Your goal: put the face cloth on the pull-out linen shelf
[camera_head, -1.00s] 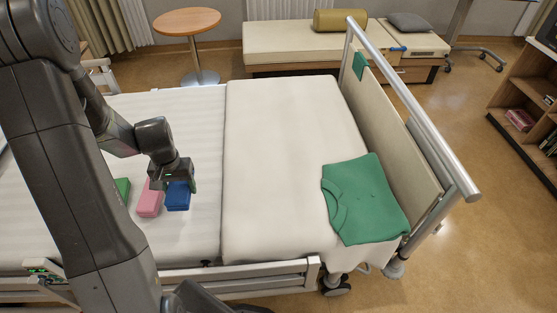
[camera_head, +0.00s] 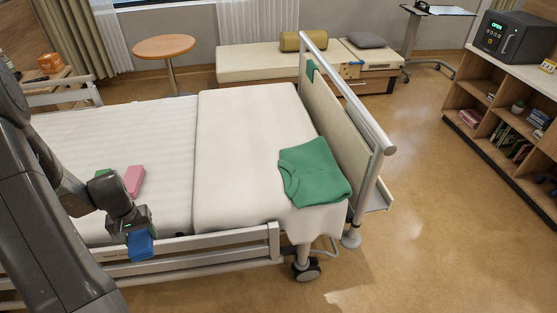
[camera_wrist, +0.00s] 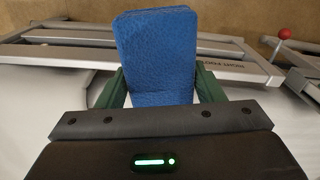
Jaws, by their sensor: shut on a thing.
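My gripper (camera_head: 135,232) is shut on a blue folded cloth (camera_head: 141,246), held near the bed's front side rail. In the wrist view the blue cloth (camera_wrist: 158,55) stands up between the two green fingers, with the rail behind it. A pink folded cloth (camera_head: 135,179) and a green one (camera_head: 103,173), partly hidden by my arm, lie on the mattress. A pale flat ledge (camera_head: 377,198), which looks like the pull-out linen shelf, juts out beyond the footboard at the bed's right end. Its visible part looks bare; the footboard hides some of it.
A green folded garment (camera_head: 314,172) lies on the bed's foot end. The side rail (camera_head: 200,246) and the footboard with its metal bar (camera_head: 350,95) stand up around the bed. The floor (camera_head: 450,230) to the right is clear, up to a bookcase (camera_head: 500,120).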

